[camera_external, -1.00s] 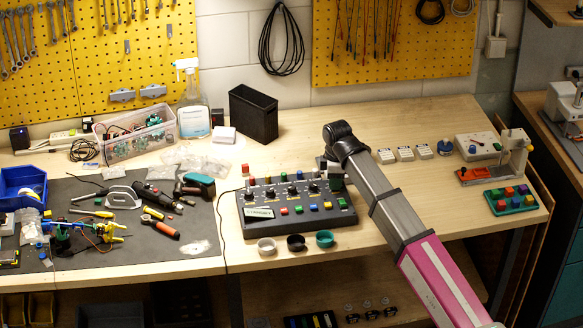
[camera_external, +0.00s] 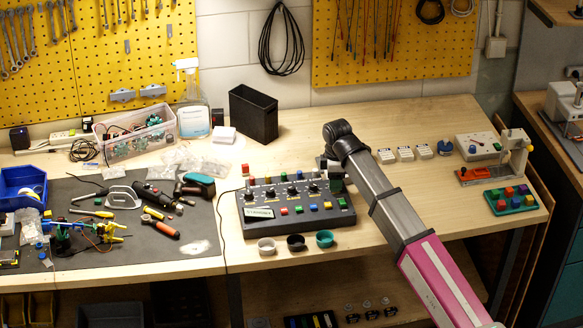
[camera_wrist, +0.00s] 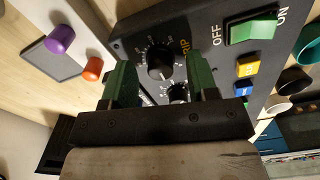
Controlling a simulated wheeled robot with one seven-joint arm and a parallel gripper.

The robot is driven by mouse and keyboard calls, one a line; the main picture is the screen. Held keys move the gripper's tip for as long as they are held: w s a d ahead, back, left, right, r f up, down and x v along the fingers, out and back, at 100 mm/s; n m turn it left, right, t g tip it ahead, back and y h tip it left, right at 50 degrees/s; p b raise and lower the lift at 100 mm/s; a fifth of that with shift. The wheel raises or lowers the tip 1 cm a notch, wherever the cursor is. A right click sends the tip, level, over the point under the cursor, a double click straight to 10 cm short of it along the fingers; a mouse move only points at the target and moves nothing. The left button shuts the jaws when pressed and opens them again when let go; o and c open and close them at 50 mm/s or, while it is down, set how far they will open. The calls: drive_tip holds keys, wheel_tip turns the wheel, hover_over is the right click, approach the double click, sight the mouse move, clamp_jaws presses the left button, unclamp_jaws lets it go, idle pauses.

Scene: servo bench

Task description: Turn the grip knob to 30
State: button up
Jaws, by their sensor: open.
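The grip knob (camera_wrist: 161,62) is black, on the dark panel of the control box, with a printed dial around it and the word "GRIP" beside it. My gripper (camera_wrist: 158,67) is open in the wrist view, its two green fingers apart on the left and right of the knob. Neither finger visibly touches it. The dial numbers are too small to read the setting surely. In the external view, the control box (camera_external: 290,223) stands on the bench; my arm reaches its right end and largely hides the gripper there.
Another black knob (camera_wrist: 178,93) sits nearer, also between the fingers. A green OFF/ON switch (camera_wrist: 254,27), a yellow button (camera_wrist: 247,69) and a blue button (camera_wrist: 243,90) lie right. Three small cups, including a teal one (camera_external: 324,239), stand before the box.

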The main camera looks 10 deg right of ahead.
wheel_tip(320, 180, up, 10)
drive_tip(key=shift+r, duration=0.25)
idle(0.4)
